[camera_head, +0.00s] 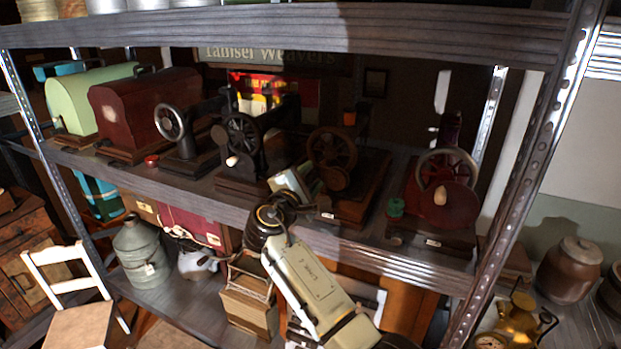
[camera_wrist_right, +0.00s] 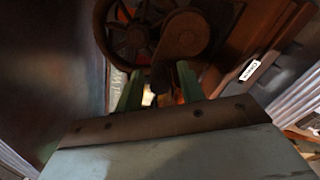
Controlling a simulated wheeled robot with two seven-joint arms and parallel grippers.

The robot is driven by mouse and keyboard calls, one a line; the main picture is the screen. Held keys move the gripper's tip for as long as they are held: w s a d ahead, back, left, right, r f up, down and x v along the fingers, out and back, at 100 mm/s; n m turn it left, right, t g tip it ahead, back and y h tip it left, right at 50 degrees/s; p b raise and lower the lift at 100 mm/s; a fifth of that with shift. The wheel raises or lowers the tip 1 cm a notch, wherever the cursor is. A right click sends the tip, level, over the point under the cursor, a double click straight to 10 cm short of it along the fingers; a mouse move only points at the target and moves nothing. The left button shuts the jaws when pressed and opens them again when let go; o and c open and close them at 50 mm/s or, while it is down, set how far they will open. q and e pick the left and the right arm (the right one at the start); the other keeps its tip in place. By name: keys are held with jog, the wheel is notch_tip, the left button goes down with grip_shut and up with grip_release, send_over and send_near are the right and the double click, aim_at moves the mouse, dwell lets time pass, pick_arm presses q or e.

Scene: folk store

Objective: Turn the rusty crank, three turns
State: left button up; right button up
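A rust-brown sewing machine (camera_head: 350,200) stands on the middle shelf. Its spoked handwheel (camera_head: 332,150) faces me, with a rusty crank (camera_head: 337,179) at its lower part. In the right wrist view the spoked wheel (camera_wrist_right: 128,35) and the crank's rounded brown plate (camera_wrist_right: 186,38) are just ahead of the fingers. My right gripper (camera_head: 308,186) is at the shelf front, left of and close to the crank. Its two green fingers (camera_wrist_right: 158,84) stand apart below the plate. A small pale shape shows between them; I cannot tell whether it is a handle. My left gripper is out of sight.
A black sewing machine (camera_head: 244,135) with a pale handle stands left of the rusty one. A dark red one (camera_head: 446,190) stands to the right, near the metal post (camera_head: 530,160). The shelf's front edge (camera_head: 390,262) runs below my right gripper.

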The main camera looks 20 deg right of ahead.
jog(key=shift+o, duration=0.8)
jog(key=shift+p+v, duration=0.9)
jog(key=shift+v, duration=1.45)
jog(key=v, duration=0.4)
jog(key=shift+s, duration=0.1)
